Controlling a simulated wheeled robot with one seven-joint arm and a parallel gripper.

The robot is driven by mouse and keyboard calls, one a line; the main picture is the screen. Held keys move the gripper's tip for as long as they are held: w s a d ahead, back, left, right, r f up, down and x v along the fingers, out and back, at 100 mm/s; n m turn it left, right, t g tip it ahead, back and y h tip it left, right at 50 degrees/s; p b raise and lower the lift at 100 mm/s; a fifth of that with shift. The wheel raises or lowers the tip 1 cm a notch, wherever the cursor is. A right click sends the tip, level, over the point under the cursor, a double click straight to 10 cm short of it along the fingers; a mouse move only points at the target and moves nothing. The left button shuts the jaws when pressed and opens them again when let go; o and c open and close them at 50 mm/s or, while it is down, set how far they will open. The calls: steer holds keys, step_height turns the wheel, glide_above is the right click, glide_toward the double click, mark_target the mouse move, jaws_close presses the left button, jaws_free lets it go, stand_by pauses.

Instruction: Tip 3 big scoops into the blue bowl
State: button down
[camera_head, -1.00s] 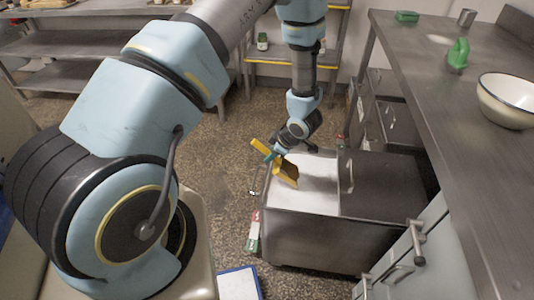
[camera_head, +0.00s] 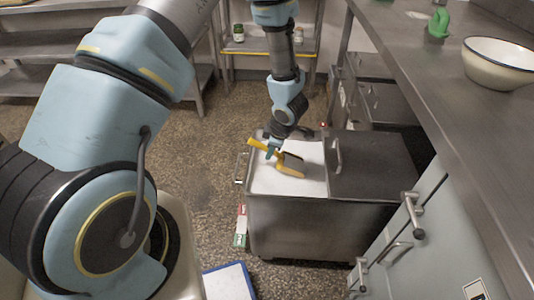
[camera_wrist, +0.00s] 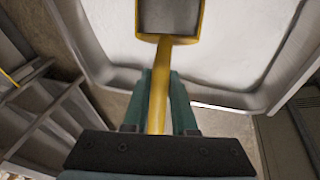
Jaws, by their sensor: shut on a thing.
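My gripper (camera_head: 271,149) is shut on the handle of a yellow scoop (camera_head: 291,170), with its green fingers (camera_wrist: 158,100) on both sides of the handle. The scoop's pan, dark grey inside, is over the white powder (camera_head: 262,182) in the open left part of a steel bin (camera_head: 300,222). I cannot tell whether the pan touches the powder; no heap shows in it. The scoop (camera_wrist: 168,40) also shows in the wrist view against the white powder. A cream-white bowl with a dark blue rim (camera_head: 495,68) stands on the counter at right; its floor is mostly hidden.
The steel counter (camera_head: 440,110) runs along the right, with a green object (camera_head: 438,24) near the bowl. A dark lid (camera_head: 370,165) with a handle covers the bin's right part. Cabinet doors with handles (camera_head: 413,212) stand close to the bin.

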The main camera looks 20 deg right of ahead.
mark_target(260, 144)
steer(key=shift+w+a+f+g+h+b, duration=0.2)
steer(key=shift+a+f+g+h+b, duration=0.3)
steer(key=shift+b, duration=1.25)
steer(key=r+b, duration=0.1)
steer(key=a+h+b, duration=0.1)
steer(key=b, duration=0.1)
steer(key=shift+w+a+r+n+h+b, duration=0.15)
steer(key=shift+w+r+n+h+b, duration=0.15)
steer(key=shift+w+r, duration=0.1)
steer(key=shift+w+a+r+p, duration=0.1)
steer(key=shift+a+r+p, duration=0.15)
steer(key=shift+r+p, duration=0.45)
steer(key=shift+g+h, duration=0.3)
steer(key=shift+h, duration=0.3)
steer(key=shift+w+a+r+p, duration=0.25)
steer(key=shift+a+r+p, duration=0.25)
steer(key=shift+r, duration=0.6)
steer(key=shift+w+a+r+p, duration=0.3)
steer(key=shift+a+r, duration=0.35)
steer(key=shift+r, duration=0.5)
steer(key=shift+w+a+r+p, duration=0.2)
steer(key=shift+a+r+p, duration=0.35)
steer(key=shift+r, duration=0.55)
